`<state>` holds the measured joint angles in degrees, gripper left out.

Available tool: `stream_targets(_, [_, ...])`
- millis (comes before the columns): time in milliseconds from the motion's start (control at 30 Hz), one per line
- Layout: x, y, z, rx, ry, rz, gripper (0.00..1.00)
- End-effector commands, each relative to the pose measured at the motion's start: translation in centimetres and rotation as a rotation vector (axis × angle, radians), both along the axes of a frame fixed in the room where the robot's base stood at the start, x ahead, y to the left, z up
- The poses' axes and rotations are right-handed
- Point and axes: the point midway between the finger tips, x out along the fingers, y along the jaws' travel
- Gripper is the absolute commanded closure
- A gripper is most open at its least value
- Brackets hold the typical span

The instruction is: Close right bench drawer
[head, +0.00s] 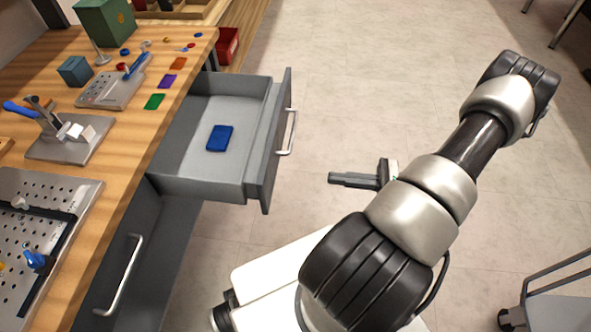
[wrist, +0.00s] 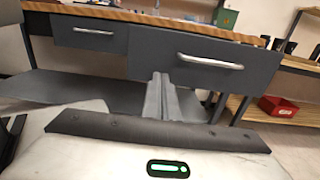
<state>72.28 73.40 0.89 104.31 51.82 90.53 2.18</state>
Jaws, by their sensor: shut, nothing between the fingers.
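The right bench drawer (head: 188,172) is grey and pulled well out from under the wooden bench top in the head view. A blue flat piece (head: 219,138) lies inside it. Its front panel carries a silver bar handle (head: 288,132). My gripper (head: 333,178) is shut and empty, to the right of the drawer front and apart from it. In the wrist view the drawer front (wrist: 188,66) faces me with its handle (wrist: 210,61), and my shut fingers (wrist: 160,80) point toward its lower part.
The left drawer handle (head: 125,275) sits on a front that looks closed. The bench top (head: 130,135) holds a metal fixture, a perforated plate and small coloured tags. A red bin (head: 228,46) stands behind the bench end.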

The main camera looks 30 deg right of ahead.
Motion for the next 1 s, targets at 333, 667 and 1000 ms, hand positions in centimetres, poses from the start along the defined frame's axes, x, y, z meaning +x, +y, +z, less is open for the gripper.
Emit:
stream_targets(333, [2.7, 4.1, -0.1, 0.009, 0.0, -0.001, 1.0])
stream_targets(667, [6.3, 9.6, -0.1, 0.007, 0.0, -0.002, 1.0])
stream_targets(1000, [7.8, 11.6, -0.1, 0.004, -0.001, -0.003, 1.0])
